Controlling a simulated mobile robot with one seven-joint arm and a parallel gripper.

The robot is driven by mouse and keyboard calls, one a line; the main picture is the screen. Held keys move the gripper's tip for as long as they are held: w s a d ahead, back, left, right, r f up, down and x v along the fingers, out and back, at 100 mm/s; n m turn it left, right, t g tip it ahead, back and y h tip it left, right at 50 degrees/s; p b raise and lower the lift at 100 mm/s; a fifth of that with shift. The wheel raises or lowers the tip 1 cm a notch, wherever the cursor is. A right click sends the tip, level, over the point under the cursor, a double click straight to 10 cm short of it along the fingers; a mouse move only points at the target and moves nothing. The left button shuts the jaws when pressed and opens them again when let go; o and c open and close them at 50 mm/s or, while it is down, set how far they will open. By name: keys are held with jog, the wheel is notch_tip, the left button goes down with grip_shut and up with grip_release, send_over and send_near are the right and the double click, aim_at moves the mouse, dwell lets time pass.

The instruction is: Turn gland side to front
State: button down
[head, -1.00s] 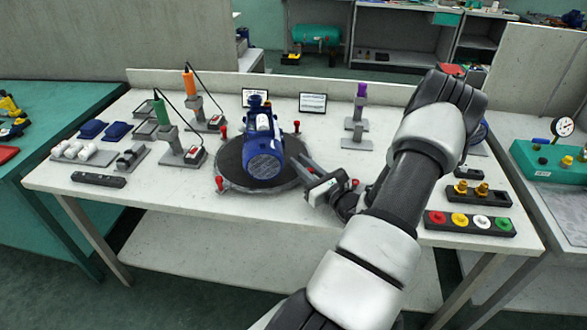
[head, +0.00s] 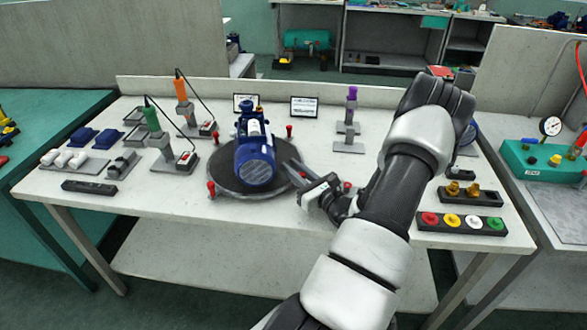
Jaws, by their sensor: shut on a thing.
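The blue pump (head: 254,158) stands on a dark round turntable (head: 225,180) in the middle of the bench. Its round ribbed motor end faces the front, toward me. The gland side cannot be made out. Red pegs stand around the turntable, at its front left (head: 211,189), back left (head: 215,136) and back right (head: 289,131). My gripper (head: 293,172) reaches in from the right, low at the turntable's right front rim. It is shut, seemingly on a red peg at that rim; the fingers mostly hide what they hold. It does not appear to touch the pump.
Green (head: 153,120) and orange (head: 181,90) handled tools stand left, with cords. A purple-topped stand (head: 351,110) is behind right. A coloured button strip (head: 462,222) and brass fittings (head: 472,190) lie right. Two small display cards (head: 304,107) stand behind the turntable.

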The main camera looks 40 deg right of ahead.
jog(key=shift+a, duration=0.15)
jog(key=c, duration=1.9)
grip_release()
jog(key=shift+c, duration=0.2)
jog(key=s, duration=0.5)
jog(key=s+a, duration=0.1)
jog(key=s, duration=0.5)
jog(key=s+a+p, duration=0.1)
jog(key=s, duration=0.5)
jog(key=shift+s, duration=0.1)
jog(key=shift+c, duration=0.3)
